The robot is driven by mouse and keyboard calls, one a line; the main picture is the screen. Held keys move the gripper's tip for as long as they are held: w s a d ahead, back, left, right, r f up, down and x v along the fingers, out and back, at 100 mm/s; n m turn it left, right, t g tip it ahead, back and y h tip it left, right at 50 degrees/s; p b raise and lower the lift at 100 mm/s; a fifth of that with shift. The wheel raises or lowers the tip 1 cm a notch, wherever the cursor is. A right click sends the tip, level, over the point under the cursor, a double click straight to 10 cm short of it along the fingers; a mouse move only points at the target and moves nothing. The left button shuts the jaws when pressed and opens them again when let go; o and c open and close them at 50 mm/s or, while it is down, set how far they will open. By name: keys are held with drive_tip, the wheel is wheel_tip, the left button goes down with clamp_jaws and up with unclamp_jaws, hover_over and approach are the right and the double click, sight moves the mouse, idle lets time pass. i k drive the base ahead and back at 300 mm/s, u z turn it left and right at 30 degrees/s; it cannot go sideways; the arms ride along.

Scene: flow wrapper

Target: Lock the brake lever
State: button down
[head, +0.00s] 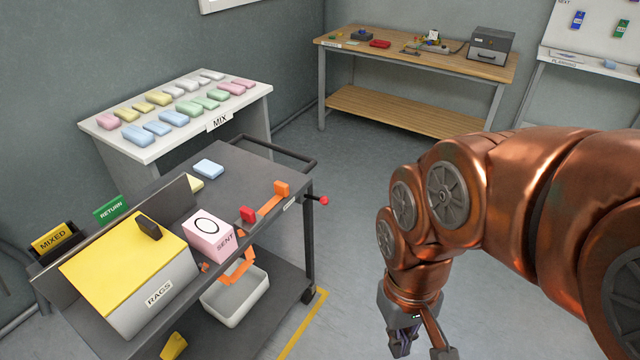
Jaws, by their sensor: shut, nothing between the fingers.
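A short lever with a red ball knob (323,200) sticks out from the right end of the dark grey cart (255,165), near a small white label. It looks like the brake lever; whether it is locked cannot be told. My gripper (418,349) is shut and empty at the bottom edge, right of the cart and well apart from the lever. Its fingertips are partly cut off by the picture's edge.
A white tray (240,310) sits below. Behind are a MIX table (150,154) and wooden bench (450,62). Open floor lies between.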

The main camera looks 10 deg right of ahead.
sight(324, 200)
drive_tip(key=u, duration=0.5)
drive_tip(key=i, duration=0.85)
drive_tip(key=u, duration=0.4)
